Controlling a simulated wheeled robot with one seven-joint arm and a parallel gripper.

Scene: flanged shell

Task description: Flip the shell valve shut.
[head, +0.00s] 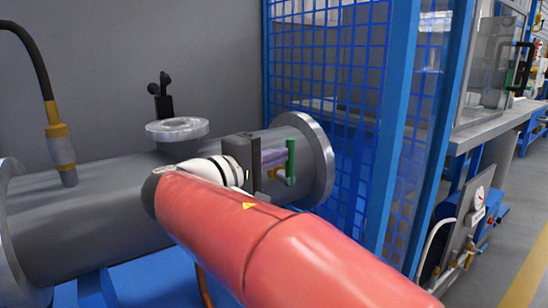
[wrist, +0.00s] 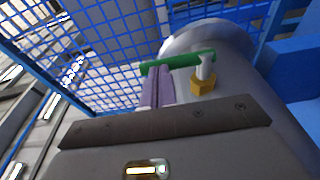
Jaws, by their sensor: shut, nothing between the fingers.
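The shell (head: 100,215) is a grey horizontal cylinder with a wide flange (head: 318,160) at its right end. The valve's green handle (head: 291,160) stands near that flange and looks upright in the head view. In the wrist view the green handle (wrist: 178,62) runs across the picture, its right end on a pale stem above a brass nut (wrist: 203,83). My gripper (head: 275,158) is shut and empty, its purple fingers beside the handle. In the wrist view the fingertips (wrist: 158,72) reach the handle's left half; I cannot tell whether they touch it.
Blue mesh fencing (head: 330,60) with blue posts stands close behind and right of the flange. A gauge panel (head: 470,215) stands at the right, beside open floor.

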